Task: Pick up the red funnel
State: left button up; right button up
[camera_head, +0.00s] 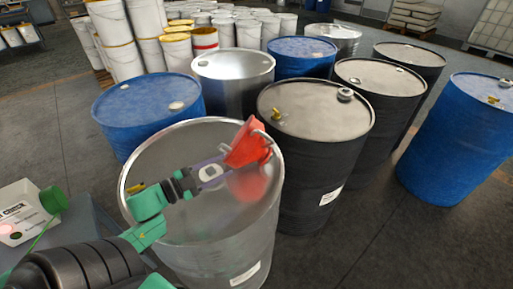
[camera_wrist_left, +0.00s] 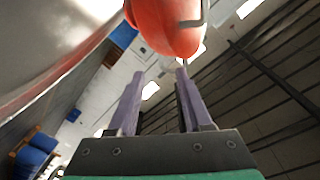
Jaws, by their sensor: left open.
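The red funnel (camera_head: 250,142) is over the far right part of the shiny steel drum's lid (camera_head: 165,158), with its red reflection below it. It looks tilted, and a grey bent handle or hook shows at its side. I cannot tell whether it touches the lid. My left gripper (camera_head: 226,163) reaches in from the left, low over the lid, with its fingertips close to the funnel. In the left wrist view the funnel (camera_wrist_left: 166,22) is just beyond the two purple fingers (camera_wrist_left: 158,80), which are apart with nothing between them. My right gripper is not in view.
Blue drums (camera_head: 145,112), black drums (camera_head: 315,150) and another steel drum (camera_head: 232,85) stand close behind and to the right. A white container with a green cap (camera_head: 22,215) stands at left on a grey surface. Open floor (camera_head: 400,245) lies at lower right.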

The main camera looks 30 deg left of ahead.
aim_at(268, 144)
pick_arm(q)
jog(key=shift+m, duration=0.3)
jog(key=p+x, duration=0.1)
jog(key=x, duration=0.3)
jog(key=d+r+p+x, duration=0.1)
jog(key=x, duration=0.4)
jog(key=p+x, duration=0.1)
jog(key=x, duration=0.4)
jog(key=shift+s+d+r, duration=0.25)
jog(key=shift+s+r, duration=0.05)
jog(key=shift+r, duration=0.1)
jog(key=shift+w+f, duration=0.1)
jog(key=shift+f, duration=0.05)
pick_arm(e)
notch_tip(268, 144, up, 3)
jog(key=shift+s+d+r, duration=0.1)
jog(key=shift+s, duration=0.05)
pick_arm(q)
jog(key=shift+a, duration=0.1)
grip_shut()
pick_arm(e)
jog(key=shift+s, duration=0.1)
pick_arm(q)
jog(key=shift+h, duration=0.3)
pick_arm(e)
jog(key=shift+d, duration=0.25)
